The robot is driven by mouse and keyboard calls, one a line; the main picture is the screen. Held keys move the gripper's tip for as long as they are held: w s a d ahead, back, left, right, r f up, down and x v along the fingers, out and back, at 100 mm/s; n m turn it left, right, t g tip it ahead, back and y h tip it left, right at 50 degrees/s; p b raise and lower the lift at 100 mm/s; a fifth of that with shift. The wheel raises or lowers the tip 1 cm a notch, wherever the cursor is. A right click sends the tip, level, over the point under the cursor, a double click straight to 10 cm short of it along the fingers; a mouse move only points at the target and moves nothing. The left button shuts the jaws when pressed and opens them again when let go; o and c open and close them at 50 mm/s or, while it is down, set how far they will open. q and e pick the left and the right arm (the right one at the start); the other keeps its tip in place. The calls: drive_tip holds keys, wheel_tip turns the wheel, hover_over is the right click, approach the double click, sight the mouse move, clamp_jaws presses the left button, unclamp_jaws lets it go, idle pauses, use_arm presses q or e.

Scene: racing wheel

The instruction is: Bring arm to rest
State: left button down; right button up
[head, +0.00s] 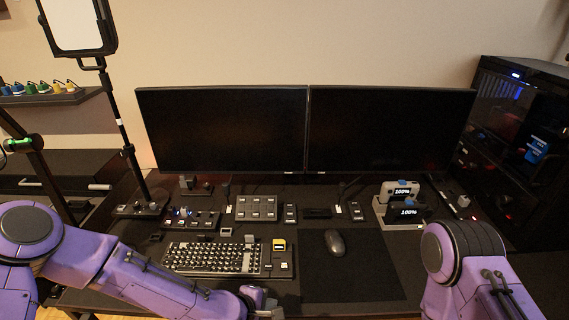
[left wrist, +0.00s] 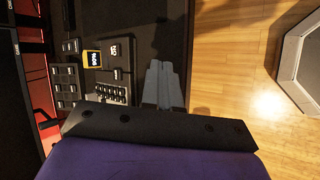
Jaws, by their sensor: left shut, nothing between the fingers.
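My left arm (head: 150,278) is purple and reaches in from the lower left, low over the desk's front edge. Its gripper (head: 272,309) is at the bottom of the head view, just in front of the keyboard (head: 212,258). In the left wrist view the two grey fingers (left wrist: 161,68) lie together, shut with nothing between them, above the dark desk edge. My right arm (head: 465,255) shows at the lower right; its gripper is outside the view.
Two dark monitors (head: 222,130) (head: 390,130) stand at the back. A mouse (head: 335,242) lies on a dark mat (head: 360,275). Button boxes (head: 258,207) stand behind the keyboard. A black PC case (head: 510,150) is at the right. Wooden floor (left wrist: 232,75) lies beyond the desk edge.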

use_arm(q)
drive_tip(key=s+a+f+m+g+y+b, duration=0.1)
drive_tip(key=s+a+f+m+y, duration=0.1)
drive_tip(key=s+a+f, duration=0.3)
drive_tip(key=s+a+f+m+g+y+b, duration=0.1)
drive_tip(key=s+a+f+m+y, duration=0.2)
drive_tip(key=s+a, duration=0.8)
drive_tip(key=s+a+f+m+g+y+b, duration=0.1)
drive_tip(key=s+a+f+m+y+b, duration=0.1)
drive_tip(key=s+a+f+y, duration=0.2)
drive_tip(key=s+a+f, duration=0.3)
drive_tip(key=s+a, duration=0.1)
drive_tip(key=a, duration=0.2)
drive_tip(key=shift+s+f+m, duration=0.25)
drive_tip(key=shift+f+m, duration=0.05)
